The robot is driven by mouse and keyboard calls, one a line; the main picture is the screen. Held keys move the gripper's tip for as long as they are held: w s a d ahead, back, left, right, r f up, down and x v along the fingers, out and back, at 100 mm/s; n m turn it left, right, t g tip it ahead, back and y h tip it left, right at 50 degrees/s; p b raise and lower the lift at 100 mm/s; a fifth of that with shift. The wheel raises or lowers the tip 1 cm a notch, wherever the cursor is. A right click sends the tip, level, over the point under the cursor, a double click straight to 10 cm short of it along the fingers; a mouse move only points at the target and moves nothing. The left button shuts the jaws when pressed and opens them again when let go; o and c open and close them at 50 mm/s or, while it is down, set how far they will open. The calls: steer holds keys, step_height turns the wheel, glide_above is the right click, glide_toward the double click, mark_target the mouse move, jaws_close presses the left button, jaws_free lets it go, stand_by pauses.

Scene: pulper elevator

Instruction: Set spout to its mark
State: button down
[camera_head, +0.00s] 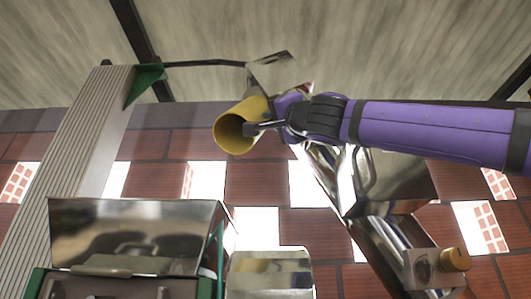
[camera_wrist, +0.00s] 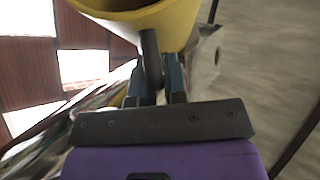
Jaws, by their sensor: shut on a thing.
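The spout is a yellow open tube (camera_head: 237,130) at the upper end of the sloping metal elevator, its round mouth tilted toward the lower left. A short dark rod, like a handle, stands out from its side. My gripper (camera_head: 280,125) is at the right of the spout and shut on this rod. The wrist view shows the two fingers (camera_wrist: 157,88) closed around the dark rod (camera_wrist: 150,58), just below the yellow spout wall (camera_wrist: 160,22). I cannot make out the spout's mark in either view.
A shiny metal hopper (camera_head: 135,235) with green sides stands at the lower left. A ribbed pale column (camera_head: 85,150) rises behind it. The sloping metal elevator (camera_head: 385,240) runs to the lower right, with a yellow knob (camera_head: 456,259). A pierced brick wall is behind.

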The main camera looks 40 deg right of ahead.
steer(key=shift+s+d+y, duration=0.1)
steer(key=shift+d+y, duration=0.2)
steer(key=shift+y, duration=0.1)
steer(key=c, duration=1.2)
jaws_free()
steer(key=shift+o, duration=0.2)
steer(key=v, duration=1)
steer(key=shift+s+f, duration=0.25)
steer(key=shift+s, duration=0.05)
